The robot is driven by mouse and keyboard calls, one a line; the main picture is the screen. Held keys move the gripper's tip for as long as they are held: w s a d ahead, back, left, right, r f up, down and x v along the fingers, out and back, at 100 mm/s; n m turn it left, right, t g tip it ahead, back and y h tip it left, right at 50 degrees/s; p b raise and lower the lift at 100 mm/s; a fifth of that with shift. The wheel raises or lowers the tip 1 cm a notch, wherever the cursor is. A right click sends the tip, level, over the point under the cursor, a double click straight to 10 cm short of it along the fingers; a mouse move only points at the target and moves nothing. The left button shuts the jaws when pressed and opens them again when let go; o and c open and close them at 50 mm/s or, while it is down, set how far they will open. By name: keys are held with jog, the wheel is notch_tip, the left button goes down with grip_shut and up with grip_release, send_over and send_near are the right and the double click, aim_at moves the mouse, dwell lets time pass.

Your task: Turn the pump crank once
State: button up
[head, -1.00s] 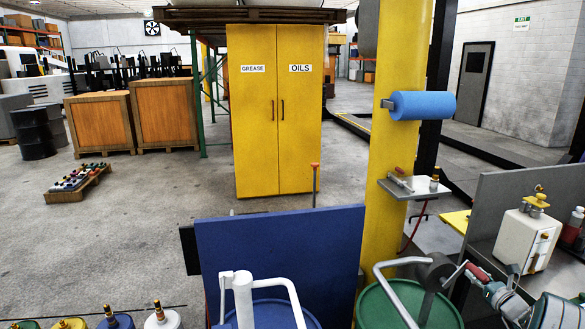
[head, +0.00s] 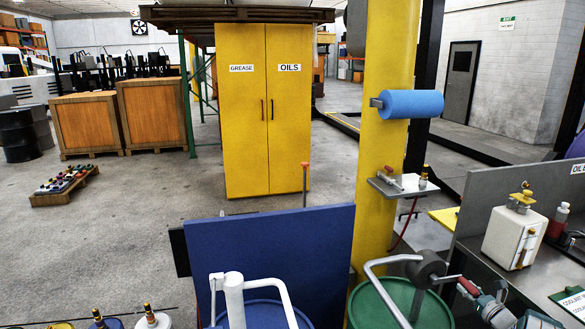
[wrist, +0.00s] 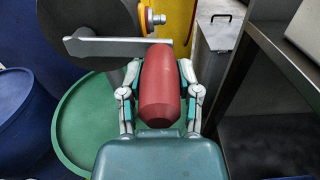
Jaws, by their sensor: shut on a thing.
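The pump (head: 426,266) has a dark round body and stands on the green drum (head: 440,312), with a pale grey spout bending out to the left. Its grey crank arm (head: 447,279) points right to a red handle (head: 467,286). My gripper (head: 474,288) reaches in from the lower right. In the wrist view the red handle (wrist: 160,90) lies between the two fingers of my gripper (wrist: 160,85), which are shut on it. The crank arm (wrist: 115,47) runs left from the handle's far end across the dark pump body (wrist: 85,20).
A grey bench (head: 480,232) with a white container (head: 512,238) stands close on the right. The yellow post (head: 375,150) with a small shelf (head: 402,185) rises behind the pump. A blue panel (head: 265,260) and a white-piped pump (head: 235,295) stand to the left.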

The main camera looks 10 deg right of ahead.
jog(key=f, duration=0.3)
jog(key=shift+s+a+f, duration=0.2)
jog(key=shift+s, duration=0.2)
jog(key=a+f, duration=0.4)
jog(key=shift+w+a, duration=0.1)
jog(key=shift+a, duration=0.15)
jog(key=shift+w+a+f, duration=0.1)
jog(key=shift+w+a, duration=0.05)
jog(key=shift+a, duration=0.65)
jog(key=shift+a+r, duration=0.2)
jog(key=shift+a, duration=0.5)
jog(key=shift+a+r, duration=0.15)
jog(key=shift+a, duration=0.55)
jog(key=o, duration=1.3)
jog(key=shift+d+f, duration=0.1)
